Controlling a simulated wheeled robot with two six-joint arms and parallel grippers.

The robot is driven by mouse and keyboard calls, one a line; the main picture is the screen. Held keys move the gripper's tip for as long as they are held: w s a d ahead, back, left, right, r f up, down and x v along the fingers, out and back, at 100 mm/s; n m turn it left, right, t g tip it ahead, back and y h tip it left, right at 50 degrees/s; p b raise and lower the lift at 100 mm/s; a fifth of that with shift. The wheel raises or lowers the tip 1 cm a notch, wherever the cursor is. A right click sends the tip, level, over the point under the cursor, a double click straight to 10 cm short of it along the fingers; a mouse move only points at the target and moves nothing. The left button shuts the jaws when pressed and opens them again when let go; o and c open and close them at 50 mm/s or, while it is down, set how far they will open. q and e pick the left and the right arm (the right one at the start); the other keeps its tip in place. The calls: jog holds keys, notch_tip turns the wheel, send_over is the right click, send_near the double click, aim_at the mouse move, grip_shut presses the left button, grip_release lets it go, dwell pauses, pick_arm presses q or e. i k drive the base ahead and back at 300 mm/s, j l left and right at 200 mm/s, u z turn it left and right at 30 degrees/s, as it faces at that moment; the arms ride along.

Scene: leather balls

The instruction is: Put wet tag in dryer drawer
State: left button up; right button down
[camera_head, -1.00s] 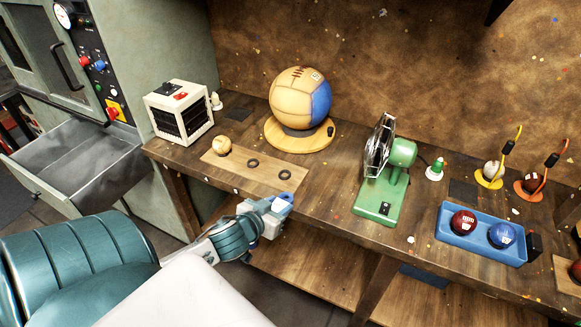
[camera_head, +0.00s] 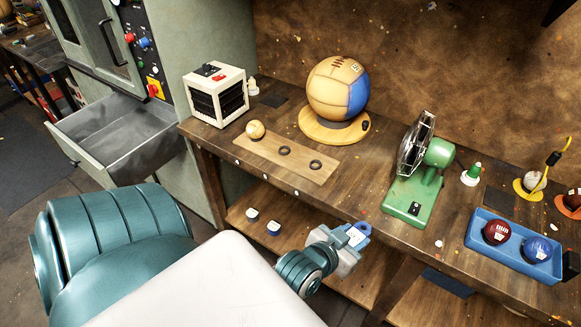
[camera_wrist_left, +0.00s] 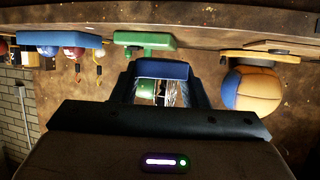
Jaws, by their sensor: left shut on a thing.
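My left gripper (camera_head: 352,242) is shut on a small blue tag (camera_head: 357,232) with a pale patch. It holds the tag in front of the bench's front edge. In the left wrist view the blue tag (camera_wrist_left: 162,68) spans the gap between the dark fingers of my left gripper (camera_wrist_left: 163,84). The dryer drawer (camera_head: 90,122) is a grey metal tray, pulled open and apparently empty, at the left of the head view. It juts from the grey-green dryer cabinet (camera_head: 185,60), well left of the gripper. Wetness cannot be told. My right gripper is not in view.
The wooden bench (camera_head: 375,185) carries a white heater box (camera_head: 216,95), a tan-and-blue ball (camera_head: 337,88) on a round stand, a wooden strip with rings (camera_head: 285,160), a green fan (camera_head: 415,180) and a blue tray (camera_head: 512,258) with two balls. Floor shows below the drawer.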

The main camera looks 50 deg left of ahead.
aim_at(128, 150)
jog(key=j+u, duration=0.1)
jog(key=j, duration=0.75)
jog(key=j+u, duration=0.15)
jog(key=j, duration=0.75)
jog(key=j+u, duration=0.1)
jog(key=j, duration=0.8)
jog(key=j+u, duration=0.15)
jog(key=j, duration=0.7)
jog(key=i+j+u, duration=0.1)
jog(key=j, duration=0.75)
